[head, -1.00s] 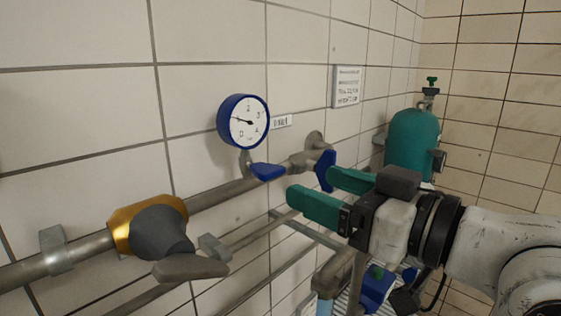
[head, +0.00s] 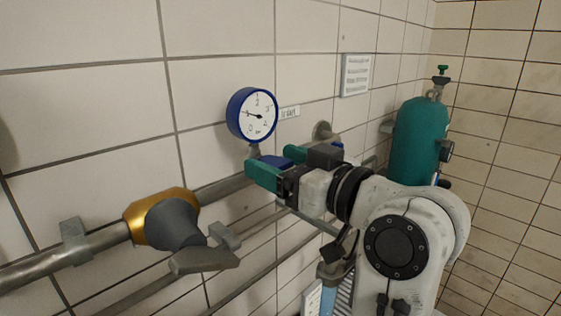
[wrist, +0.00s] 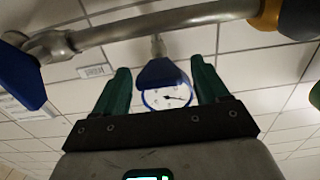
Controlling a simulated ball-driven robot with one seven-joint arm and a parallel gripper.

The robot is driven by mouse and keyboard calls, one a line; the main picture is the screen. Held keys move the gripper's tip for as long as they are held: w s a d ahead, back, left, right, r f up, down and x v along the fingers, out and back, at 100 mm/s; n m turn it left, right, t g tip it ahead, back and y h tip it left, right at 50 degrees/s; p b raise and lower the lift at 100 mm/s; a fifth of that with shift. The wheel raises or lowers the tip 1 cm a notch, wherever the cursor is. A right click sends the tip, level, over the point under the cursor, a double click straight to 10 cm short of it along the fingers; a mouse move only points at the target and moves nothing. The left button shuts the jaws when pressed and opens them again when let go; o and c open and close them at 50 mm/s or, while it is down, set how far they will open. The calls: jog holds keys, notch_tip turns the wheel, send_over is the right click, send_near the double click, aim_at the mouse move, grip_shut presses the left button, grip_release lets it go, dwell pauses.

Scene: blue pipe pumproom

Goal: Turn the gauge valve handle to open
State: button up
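The gauge (head: 251,114) has a blue rim and white dial and stands on the pipe against the tiled wall. Its blue valve handle (head: 277,161) sits just below it, partly hidden by my gripper. In the wrist view the handle (wrist: 162,74) lies between my two green fingers, with clear gaps on both sides, and the gauge (wrist: 168,97) shows behind it. My gripper (head: 258,168) is open around the handle; it also shows in the wrist view (wrist: 162,85). I see no finger touching the handle.
A grey pipe (head: 222,188) runs along the wall with a brass valve (head: 140,219) and grey lever (head: 203,259) at left. Another blue handle (wrist: 20,75) is at the left in the wrist view. A teal cylinder (head: 416,140) stands at right.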

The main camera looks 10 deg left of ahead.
jog(key=c, duration=1)
jog(key=shift+n+b, duration=0.35)
jog(key=shift+n, duration=0.05)
jog(key=n+b, duration=0.2)
jog(key=shift+n, duration=0.4)
jog(key=n+b, duration=0.4)
jog(key=n, duration=0.1)
jog(key=shift+s+n+b, duration=0.15)
jog(key=shift+n+b, duration=0.15)
jog(key=n+b, duration=0.3)
jog(key=n, duration=0.1)
jog(key=shift+s+a+f+b, duration=0.1)
jog(key=shift+f+b, duration=0.05)
jog(key=shift+b, duration=0.15)
jog(key=n+b, duration=0.3)
jog(key=n, duration=0.1)
jog(key=shift+a+f+n, duration=0.1)
jog(key=shift+a+n, duration=0.05)
jog(key=shift+n, duration=0.25)
jog(key=shift+s, duration=0.1)
jog(key=shift+a+f+n, duration=0.1)
jog(key=shift+n, duration=0.2)
